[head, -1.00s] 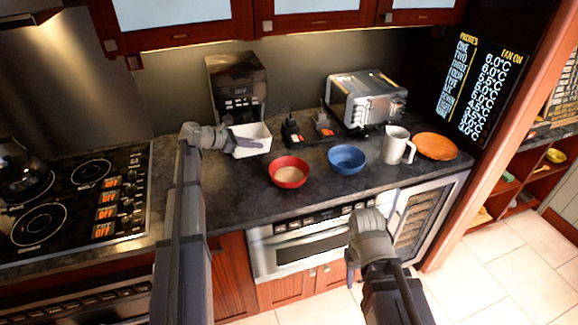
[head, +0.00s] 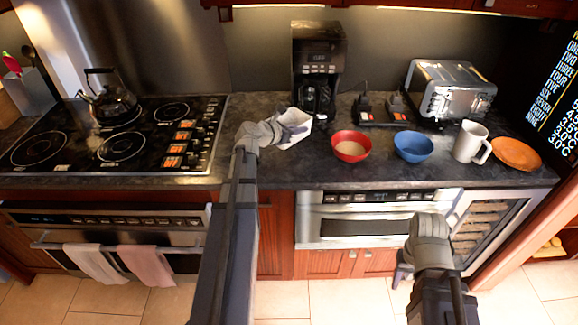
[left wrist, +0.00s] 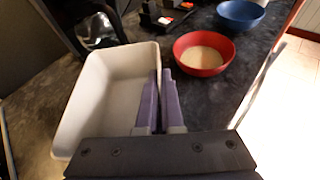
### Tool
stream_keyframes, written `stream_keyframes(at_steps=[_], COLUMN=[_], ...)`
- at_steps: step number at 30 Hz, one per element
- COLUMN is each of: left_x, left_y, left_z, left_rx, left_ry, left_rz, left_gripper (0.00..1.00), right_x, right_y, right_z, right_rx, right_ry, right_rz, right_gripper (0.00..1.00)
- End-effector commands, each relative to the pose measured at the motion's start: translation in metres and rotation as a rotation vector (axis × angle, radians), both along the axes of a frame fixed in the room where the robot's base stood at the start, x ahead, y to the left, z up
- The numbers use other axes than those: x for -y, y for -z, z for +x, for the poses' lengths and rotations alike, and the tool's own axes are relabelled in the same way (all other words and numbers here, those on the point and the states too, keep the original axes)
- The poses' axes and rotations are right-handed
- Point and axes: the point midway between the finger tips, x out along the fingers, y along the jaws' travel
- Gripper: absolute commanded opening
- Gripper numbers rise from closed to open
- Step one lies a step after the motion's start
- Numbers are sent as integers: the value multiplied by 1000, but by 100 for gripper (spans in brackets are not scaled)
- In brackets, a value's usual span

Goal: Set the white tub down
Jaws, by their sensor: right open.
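The white tub (head: 299,120) is over the counter in front of the coffee maker, and it looks tilted in the head view. In the left wrist view the tub (left wrist: 95,95) is empty, with its right wall between the purple fingers. My left gripper (head: 287,132) is shut on that wall; its fingers (left wrist: 158,100) are close together. Whether the tub's base touches the counter is not clear. My right gripper (head: 402,270) is open and empty, low in front of the microwave drawer (head: 365,227).
A red bowl (head: 351,146) with pale contents stands right of the tub, then a blue bowl (head: 414,146), a white mug (head: 470,141) and an orange plate (head: 516,154). The coffee maker (head: 318,65) is behind. Bare counter (head: 245,108) lies left of the tub, beside the stove (head: 125,135).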

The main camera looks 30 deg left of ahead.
Motion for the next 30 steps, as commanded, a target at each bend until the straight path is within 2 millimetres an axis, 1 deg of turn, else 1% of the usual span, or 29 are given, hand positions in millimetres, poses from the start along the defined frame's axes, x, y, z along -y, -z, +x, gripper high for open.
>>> stream_keyframes(at_steps=[1, 5, 8, 11, 18, 21, 27, 30], left_x=[-1, -3, -3, -3, -3, -3, -3, -3], left_y=[1, 0, 5, 15, 52, 63, 63, 68], left_z=[-4, -4, -3, -3, -3, -3, -3, -3], left_rx=[3, 6, 5, 5, 5, 5, 5, 5], left_ry=[-16, -30, -28, -27, -25, -25, -25, -25], left_rz=[-3, -7, -6, -6, -6, -6, -6, -6], left_gripper=[0, 0, 0, 0, 0, 0, 0, 0], right_x=[0, 0, 0, 0, 0, 0, 0, 0], right_y=[1, 2, 6, 16, 53, 64, 64, 70], right_z=[0, 0, 0, 0, 0, 0, 0, 0], right_rx=[0, 0, 0, 0, 0, 0, 0, 0], right_ry=[0, 0, 0, 0, 0, 0, 0, 0], right_rz=[0, 0, 0, 0, 0, 0, 0, 0], right_gripper=[50, 50, 50, 50, 50, 50, 50, 50])
